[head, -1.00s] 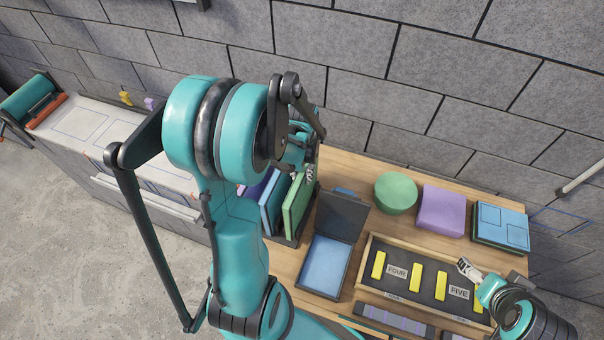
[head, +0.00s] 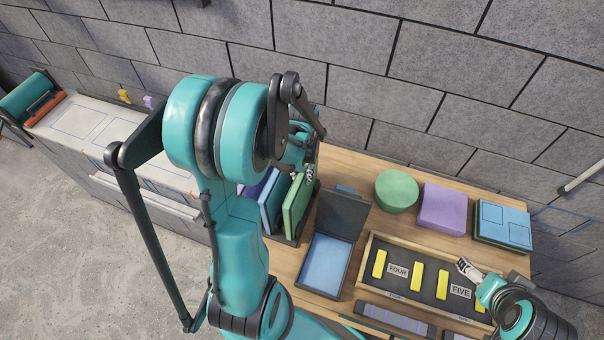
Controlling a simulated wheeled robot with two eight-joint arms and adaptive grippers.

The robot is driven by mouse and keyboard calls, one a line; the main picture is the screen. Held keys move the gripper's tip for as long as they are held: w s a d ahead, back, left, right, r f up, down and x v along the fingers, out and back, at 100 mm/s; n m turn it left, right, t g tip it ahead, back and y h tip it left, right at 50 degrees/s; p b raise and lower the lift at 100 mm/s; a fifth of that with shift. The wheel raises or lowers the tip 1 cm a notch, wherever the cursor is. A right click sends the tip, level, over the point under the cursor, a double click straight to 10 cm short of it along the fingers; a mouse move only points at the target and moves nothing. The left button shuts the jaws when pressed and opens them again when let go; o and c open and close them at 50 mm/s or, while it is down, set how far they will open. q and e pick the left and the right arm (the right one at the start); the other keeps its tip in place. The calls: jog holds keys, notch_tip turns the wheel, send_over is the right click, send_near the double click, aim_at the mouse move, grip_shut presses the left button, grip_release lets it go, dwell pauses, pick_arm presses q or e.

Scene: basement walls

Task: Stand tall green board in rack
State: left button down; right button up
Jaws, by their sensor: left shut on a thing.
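The tall green board (head: 297,207) stands upright in the dark rack (head: 287,240), at its right end. A blue board (head: 271,205) and a purple board (head: 258,189) stand to its left, partly hidden by my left arm. My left gripper (head: 307,171) is at the green board's upper right edge and is shut on it; its fingers are small and partly hidden behind my arm. My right gripper (head: 465,266) is over the tray at the right, away from the boards; its fingers are too small to tell open from shut.
An open dark case (head: 341,212) with a blue inside lies right of the rack. A wooden tray (head: 367,255) holds yellow blocks and number labels. A green round block (head: 396,191), purple block (head: 441,209) and blue-topped stack (head: 503,223) stand along the back.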

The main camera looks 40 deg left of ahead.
pick_arm(q)
jog(key=shift+f+b, duration=0.6)
jog(key=shift+f, duration=0.1)
jog(key=c, duration=1.2)
grip_release()
notch_tip(320, 180, up, 12)
jog(key=shift+r, duration=0.1)
jog(key=shift+d, duration=0.1)
